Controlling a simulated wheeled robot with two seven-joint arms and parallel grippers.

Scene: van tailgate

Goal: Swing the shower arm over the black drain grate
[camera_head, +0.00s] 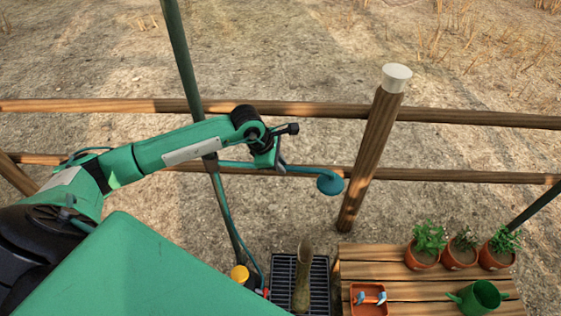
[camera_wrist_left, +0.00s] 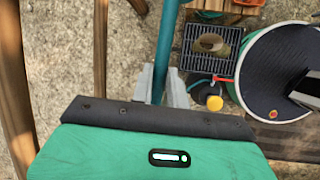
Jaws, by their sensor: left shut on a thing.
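The teal shower arm (camera_head: 300,170) sticks out to the right from a thin green upright post, ending in a round teal shower head (camera_head: 330,183). My left gripper (camera_head: 277,160) is shut on the shower arm; in the left wrist view the teal pipe (camera_wrist_left: 167,50) runs between its grey fingers (camera_wrist_left: 160,88). The black drain grate (camera_head: 319,285) lies on the ground below in the head view, and also shows in the left wrist view (camera_wrist_left: 188,45). A brownish upright thing (camera_head: 303,275), perhaps a muddy boot, stands on the grate. My right gripper is out of view.
A wooden fence with a white-capped post (camera_head: 368,155) stands behind and to the right of the shower head. A slatted bench (camera_head: 390,262) beside the grate holds potted plants, a green watering can (camera_head: 479,298) and an orange tray (camera_head: 369,306). A yellow-topped item (camera_head: 239,274) is left of the grate.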

